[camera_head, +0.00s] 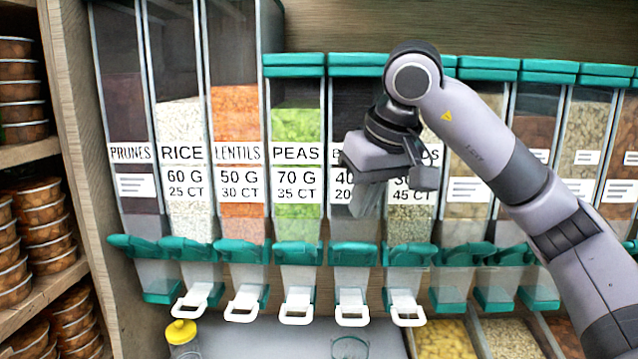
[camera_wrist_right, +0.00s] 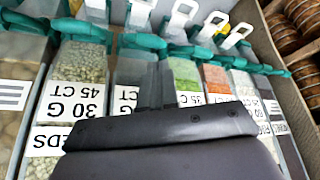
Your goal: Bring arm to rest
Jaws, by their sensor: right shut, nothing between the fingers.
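My right arm (camera_head: 520,170) comes in from the right in the head view and is raised in front of the dispensers. My right gripper (camera_head: 365,203) points down in front of a dark dispenser whose label it partly covers. Its fingers are together and empty; they also show in the right wrist view (camera_wrist_right: 155,87). The gripper seems apart from the dispensers, but the exact gap cannot be told. My left gripper and arm are not in view.
Clear dispensers with green lids, among them rice (camera_head: 183,130), lentils (camera_head: 236,125) and peas (camera_head: 296,130), fill the wall. White handles (camera_head: 297,305) stick out below. A yellow-capped jar (camera_head: 182,335) stands low. Round tins (camera_head: 40,215) fill shelves at left.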

